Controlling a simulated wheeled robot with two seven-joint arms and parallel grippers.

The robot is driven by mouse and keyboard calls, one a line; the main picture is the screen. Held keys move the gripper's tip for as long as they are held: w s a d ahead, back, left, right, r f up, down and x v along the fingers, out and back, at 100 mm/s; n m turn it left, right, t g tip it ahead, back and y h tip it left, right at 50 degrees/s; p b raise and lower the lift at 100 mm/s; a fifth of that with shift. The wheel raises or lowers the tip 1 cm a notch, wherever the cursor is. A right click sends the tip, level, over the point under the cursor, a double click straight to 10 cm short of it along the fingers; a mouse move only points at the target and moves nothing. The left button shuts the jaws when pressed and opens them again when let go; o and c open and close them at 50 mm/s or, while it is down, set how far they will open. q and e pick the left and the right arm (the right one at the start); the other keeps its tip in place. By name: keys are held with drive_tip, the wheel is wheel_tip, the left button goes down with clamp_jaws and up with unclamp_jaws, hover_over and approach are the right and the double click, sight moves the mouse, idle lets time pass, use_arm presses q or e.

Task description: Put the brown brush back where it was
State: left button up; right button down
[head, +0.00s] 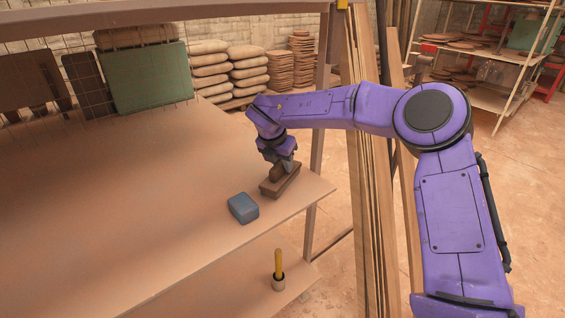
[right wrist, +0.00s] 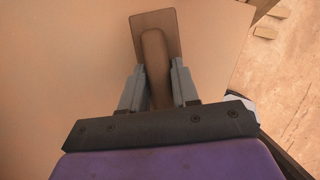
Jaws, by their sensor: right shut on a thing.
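The brown brush (head: 280,182) is at the right end of the tabletop in the head view, with a flat rectangular base and a raised handle. In the right wrist view the brush (right wrist: 154,50) shows its handle between the two fingers. My right gripper (head: 283,165) is shut on the handle from above. The base is at or just above the table surface; I cannot tell whether it touches. The underside of the brush is hidden. My left gripper is not in view.
A blue block (head: 243,208) lies on the table (head: 130,200) just left of the brush. A yellow-handled tool in a small cup (head: 278,270) stands on a lower shelf. Tall wooden planks (head: 369,200) stand beyond the table's right end. The table's left part is clear.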

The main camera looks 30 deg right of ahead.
drive_tip(key=shift+w+f, duration=0.1)
drive_tip(key=shift+f, duration=0.45)
drive_tip(key=shift+f, duration=0.15)
drive_tip(key=c, duration=0.8)
unclamp_jaws()
drive_tip(key=shift+c, duration=0.2)
drive_tip(key=shift+r, duration=0.35)
drive_tip(key=v, duration=1.1)
drive_tip(key=shift+s+a+r+b, duration=0.2)
drive_tip(key=shift+r+b, duration=0.1)
drive_tip(key=shift+b, duration=0.05)
